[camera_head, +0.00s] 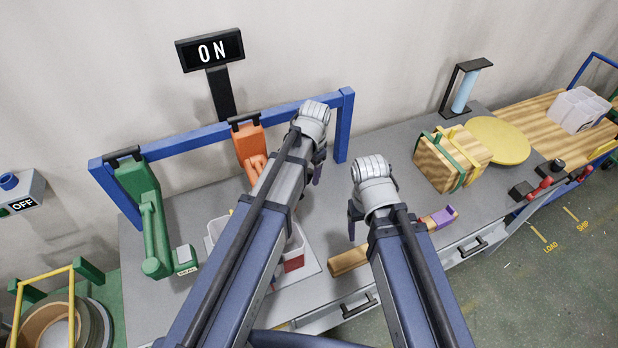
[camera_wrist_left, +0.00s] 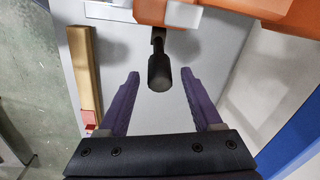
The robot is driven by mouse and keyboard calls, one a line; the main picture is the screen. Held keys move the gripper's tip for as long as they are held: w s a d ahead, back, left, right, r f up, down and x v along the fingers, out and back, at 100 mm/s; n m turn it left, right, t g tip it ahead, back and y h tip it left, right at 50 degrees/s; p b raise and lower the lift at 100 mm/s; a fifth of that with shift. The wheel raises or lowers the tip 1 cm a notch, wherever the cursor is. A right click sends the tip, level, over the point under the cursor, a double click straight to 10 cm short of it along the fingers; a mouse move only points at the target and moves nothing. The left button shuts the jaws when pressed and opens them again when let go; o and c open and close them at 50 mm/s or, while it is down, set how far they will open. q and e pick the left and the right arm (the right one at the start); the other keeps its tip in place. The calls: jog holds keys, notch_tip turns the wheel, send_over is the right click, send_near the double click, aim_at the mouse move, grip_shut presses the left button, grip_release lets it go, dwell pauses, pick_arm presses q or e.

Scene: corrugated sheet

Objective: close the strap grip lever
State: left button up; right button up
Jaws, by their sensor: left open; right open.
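An orange tool (camera_head: 248,145) hangs from the blue frame by a black hook, partly hidden behind my left arm. In the left wrist view an orange body (camera_wrist_left: 180,14) crosses the top edge, and a lever with a black knob (camera_wrist_left: 160,72) sticks out from it. My left gripper (camera_wrist_left: 160,78) is open, with its purple fingers on either side of the knob and gaps on both sides. It also shows in the head view (camera_head: 316,176), beside the orange tool. My right gripper (camera_head: 356,222) is open and empty above the bench front; its fingers are partly hidden.
A green tool (camera_head: 150,215) hangs on the left of the blue frame (camera_head: 343,125). A white bin (camera_head: 298,248) stands below my left arm. A wooden bar (camera_head: 348,260) lies near my right gripper. A strapped wooden box (camera_head: 437,166) and yellow disc (camera_head: 500,138) are at right.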

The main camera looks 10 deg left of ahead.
pick_arm(q)
jog(key=shift+f, duration=0.2)
grip_shut()
dwell(0.5)
dwell(0.9)
